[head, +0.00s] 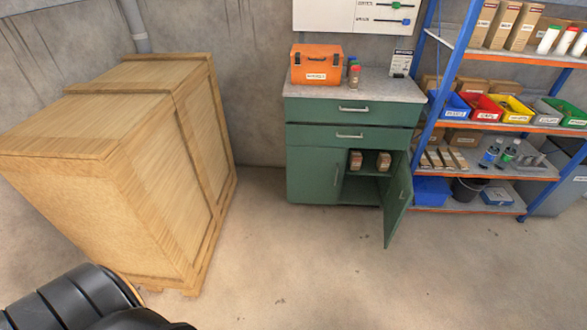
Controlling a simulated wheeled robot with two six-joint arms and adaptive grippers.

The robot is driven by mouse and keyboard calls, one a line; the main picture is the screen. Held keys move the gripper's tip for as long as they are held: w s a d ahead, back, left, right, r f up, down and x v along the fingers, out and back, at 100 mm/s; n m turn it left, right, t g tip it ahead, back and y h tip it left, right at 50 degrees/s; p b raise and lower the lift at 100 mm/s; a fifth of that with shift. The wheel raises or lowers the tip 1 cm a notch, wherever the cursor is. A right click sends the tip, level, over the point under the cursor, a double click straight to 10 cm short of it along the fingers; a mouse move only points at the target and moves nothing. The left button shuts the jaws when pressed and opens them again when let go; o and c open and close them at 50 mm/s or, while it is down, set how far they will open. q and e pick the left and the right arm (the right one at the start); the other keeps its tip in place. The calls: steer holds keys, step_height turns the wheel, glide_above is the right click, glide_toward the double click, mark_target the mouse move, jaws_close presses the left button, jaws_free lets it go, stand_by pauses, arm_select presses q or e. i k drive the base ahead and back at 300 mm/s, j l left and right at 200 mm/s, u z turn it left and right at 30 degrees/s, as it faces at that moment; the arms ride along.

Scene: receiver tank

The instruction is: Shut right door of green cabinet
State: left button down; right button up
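The green cabinet (305,133) stands against the back wall, with a light grey top and two drawers above two doors. Its left door (312,175) is shut. Its right door (397,200) stands open, swung out toward me from its hinge side on the right, with a light handle on it. Inside the open half are a shelf and several small brown items (384,161). Neither of my grippers shows in the head view, so I cannot see whether they are open or shut.
A large wooden crate (130,165) fills the left side. A blue and orange shelf rack (481,127) with coloured bins stands close to the cabinet's right. An orange toolbox (316,62) sits on the cabinet top. The floor (300,270) before the cabinet is clear.

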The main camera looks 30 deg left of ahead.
mark_target(394, 208)
steer(key=i+l+u, duration=0.15)
steer(key=u, duration=0.3)
steer(key=l+u, duration=0.25)
steer(key=u, duration=0.2)
steer(key=i+l+u, duration=0.1)
steer(key=l+u, duration=0.15)
steer(key=u, duration=0.15)
steer(key=i+l, duration=0.1)
steer(key=l, duration=1.3)
steer(key=i+l, duration=0.15)
steer(key=l, duration=0.55)
steer(key=i+l, duration=0.1)
steer(key=l, duration=1.3)
steer(key=i, duration=0.05)
